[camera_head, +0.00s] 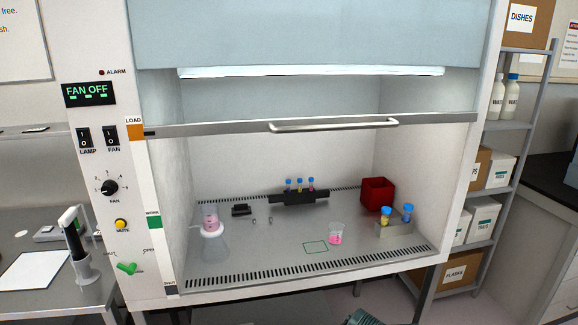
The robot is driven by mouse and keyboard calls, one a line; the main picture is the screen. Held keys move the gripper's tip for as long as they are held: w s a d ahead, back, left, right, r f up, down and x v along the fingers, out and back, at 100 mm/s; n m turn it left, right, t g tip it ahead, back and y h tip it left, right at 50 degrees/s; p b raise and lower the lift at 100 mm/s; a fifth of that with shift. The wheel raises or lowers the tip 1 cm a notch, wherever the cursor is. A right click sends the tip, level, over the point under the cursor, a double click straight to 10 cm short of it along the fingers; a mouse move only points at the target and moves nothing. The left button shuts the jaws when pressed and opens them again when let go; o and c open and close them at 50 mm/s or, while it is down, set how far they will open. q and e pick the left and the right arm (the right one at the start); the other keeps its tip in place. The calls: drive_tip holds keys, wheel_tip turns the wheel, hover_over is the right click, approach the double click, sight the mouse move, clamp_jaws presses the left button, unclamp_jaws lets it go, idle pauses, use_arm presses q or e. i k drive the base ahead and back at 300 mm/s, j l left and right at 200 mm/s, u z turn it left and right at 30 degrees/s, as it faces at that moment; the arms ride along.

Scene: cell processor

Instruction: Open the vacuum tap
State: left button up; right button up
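A small green tap handle (127,268), which I take to be the vacuum tap, sits low on the white control panel (112,205) at the left side of the cabinet. Two small slanted labels stand above it, one to each side. They are too blurred to read surely, and I cannot tell whether the tap is open or shut. Neither of my grippers is in view, and nothing touches the tap.
The cabinet's glass sash (300,40) is raised. Inside are a flask (213,248), a pink-filled beaker (337,234), a red bin (377,194) and tube racks. A bench (30,270) with a pipette stand (85,265) is at left, shelves (497,190) at right.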

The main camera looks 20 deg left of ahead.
sight(131, 270)
drive_tip(key=u, duration=1.95)
drive_tip(key=k+j, duration=0.1)
